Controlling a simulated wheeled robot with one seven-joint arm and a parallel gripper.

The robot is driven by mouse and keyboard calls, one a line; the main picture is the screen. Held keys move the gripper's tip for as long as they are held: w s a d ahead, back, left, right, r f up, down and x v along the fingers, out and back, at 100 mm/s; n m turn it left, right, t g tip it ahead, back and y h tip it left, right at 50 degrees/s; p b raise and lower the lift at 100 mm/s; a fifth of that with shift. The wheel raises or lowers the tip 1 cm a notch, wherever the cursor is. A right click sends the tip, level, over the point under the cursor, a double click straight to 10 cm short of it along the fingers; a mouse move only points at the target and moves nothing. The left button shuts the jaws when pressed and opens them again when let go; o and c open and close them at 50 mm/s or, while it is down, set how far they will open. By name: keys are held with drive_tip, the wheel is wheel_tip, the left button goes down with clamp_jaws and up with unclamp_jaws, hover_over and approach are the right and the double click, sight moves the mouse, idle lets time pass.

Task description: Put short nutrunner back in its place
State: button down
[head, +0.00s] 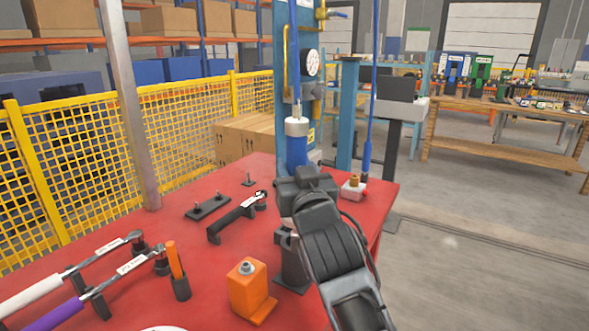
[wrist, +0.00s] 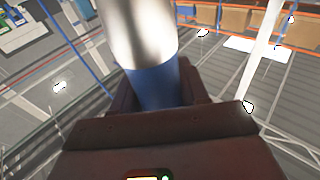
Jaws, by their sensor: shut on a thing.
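The short nutrunner (head: 296,148) is a blue cylinder with a silver upper part, upright above the red table, with a blue hose running up from it. My gripper (head: 303,178) is shut on its lower part; my arm hides what is below. In the wrist view, the silver and blue body of the nutrunner (wrist: 152,85) stands between my dark jaws. A dark grey upright holder (head: 292,262) on a flat base stands on the table just below my gripper, partly hidden by my arm. I cannot tell whether it is the nutrunner's place.
The red table (head: 225,280) bears an orange block (head: 248,290), a wrench on a black stand (head: 238,216), a black rack (head: 208,207) and two torque wrenches at left. A blue column (head: 349,120) rises behind.

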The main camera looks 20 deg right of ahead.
drive_tip(key=shift+f+b, duration=2.4)
drive_tip(key=shift+f, duration=0.2)
idle(0.7)
drive_tip(key=c, duration=0.9)
unclamp_jaws()
drive_tip(key=o, duration=0.4)
drive_tip(key=shift+f, duration=0.15)
drive_tip(key=b+v, duration=0.1)
drive_tip(key=v, duration=0.6)
drive_tip(key=shift+s+a, duration=0.15)
drive_tip(key=shift+s, duration=0.25)
